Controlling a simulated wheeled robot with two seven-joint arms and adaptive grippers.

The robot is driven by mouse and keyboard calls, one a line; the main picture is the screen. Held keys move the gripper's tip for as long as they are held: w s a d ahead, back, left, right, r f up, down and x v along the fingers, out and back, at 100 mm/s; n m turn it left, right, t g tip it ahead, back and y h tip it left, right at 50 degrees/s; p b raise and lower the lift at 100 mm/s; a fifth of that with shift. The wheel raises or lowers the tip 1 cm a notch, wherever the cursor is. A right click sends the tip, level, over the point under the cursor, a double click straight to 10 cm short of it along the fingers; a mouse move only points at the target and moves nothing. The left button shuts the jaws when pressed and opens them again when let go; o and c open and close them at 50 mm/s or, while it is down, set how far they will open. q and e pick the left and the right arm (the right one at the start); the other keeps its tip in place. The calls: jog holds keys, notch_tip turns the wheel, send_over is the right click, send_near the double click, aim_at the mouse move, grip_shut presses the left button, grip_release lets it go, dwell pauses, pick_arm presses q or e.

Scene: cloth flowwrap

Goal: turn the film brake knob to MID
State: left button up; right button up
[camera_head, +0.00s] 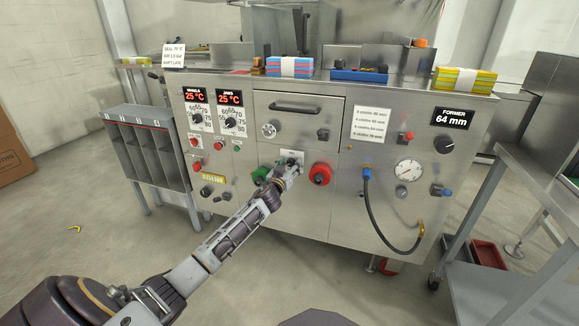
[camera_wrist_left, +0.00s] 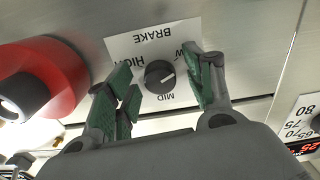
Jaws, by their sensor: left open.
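The film brake knob (camera_wrist_left: 160,77) is a small dark round knob on a white BRAKE label (camera_wrist_left: 152,38) in the left wrist view, where the lettering appears upside down. HIGH is left of the knob, MID below it, and LOW at upper right is partly covered by a finger. The knob's pale mark points right and slightly up, toward the LOW side, not at MID. My left gripper (camera_wrist_left: 160,82) is open, its green-padded fingers on either side of the knob with gaps visible. In the head view my left gripper (camera_head: 287,174) hides the knob. My right gripper is not in view.
A red round button (camera_head: 320,174) sits right beside my left gripper, and a green one (camera_head: 261,175) is on its left. A metal cart (camera_head: 490,235) stands at the right.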

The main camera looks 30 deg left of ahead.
pick_arm(q)
jog(key=shift+c, duration=0.4)
jog(key=c, duration=0.9)
jog(key=shift+c, duration=0.2)
